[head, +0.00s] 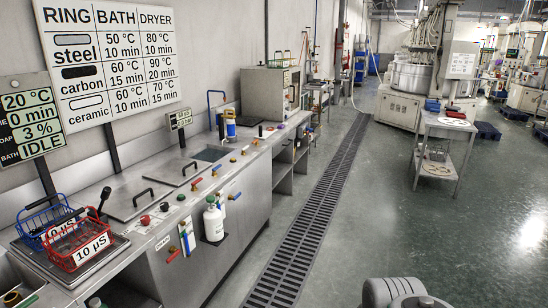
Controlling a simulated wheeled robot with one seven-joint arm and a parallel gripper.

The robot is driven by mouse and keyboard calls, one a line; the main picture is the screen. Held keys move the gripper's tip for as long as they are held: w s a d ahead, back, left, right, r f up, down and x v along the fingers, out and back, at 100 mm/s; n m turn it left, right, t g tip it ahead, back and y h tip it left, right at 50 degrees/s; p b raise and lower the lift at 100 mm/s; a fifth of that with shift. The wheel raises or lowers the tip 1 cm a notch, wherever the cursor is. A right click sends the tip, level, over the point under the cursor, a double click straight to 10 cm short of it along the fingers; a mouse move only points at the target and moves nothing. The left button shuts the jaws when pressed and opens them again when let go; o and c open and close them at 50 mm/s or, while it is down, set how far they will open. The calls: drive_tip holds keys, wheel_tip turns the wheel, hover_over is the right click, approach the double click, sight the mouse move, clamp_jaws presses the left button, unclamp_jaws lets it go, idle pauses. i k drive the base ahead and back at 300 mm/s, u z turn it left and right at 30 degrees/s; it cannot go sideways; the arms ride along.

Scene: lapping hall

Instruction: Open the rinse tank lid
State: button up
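Two flat steel lids with dark bar handles lie shut on the steel wash bench along the left wall. The nearer lid (128,203) is beside the baskets. The farther lid (178,173) is just beyond it. No readable mark tells me which one covers the rinse tank. Beyond them is an open basin (211,154). My gripper is not in view; only a pale grey rounded part of my arm shows at the bottom edge, right of the bench and well away from the lids.
Blue (42,221) and red (77,243) wire baskets stand at the bench's near end. Coloured valve handles line its front edge, and a white bottle (213,222) hangs on its front. A floor grate (312,208) runs alongside. A steel trolley (445,132) stands right; the floor between is clear.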

sight(178, 170)
drive_tip(key=z, duration=0.1)
drive_tip(key=i, duration=1.95)
drive_tip(key=u, duration=0.65)
drive_tip(key=i, duration=1.1)
drive_tip(key=u, duration=1.4)
drive_tip(key=i, duration=0.75)
drive_tip(key=u, duration=0.4)
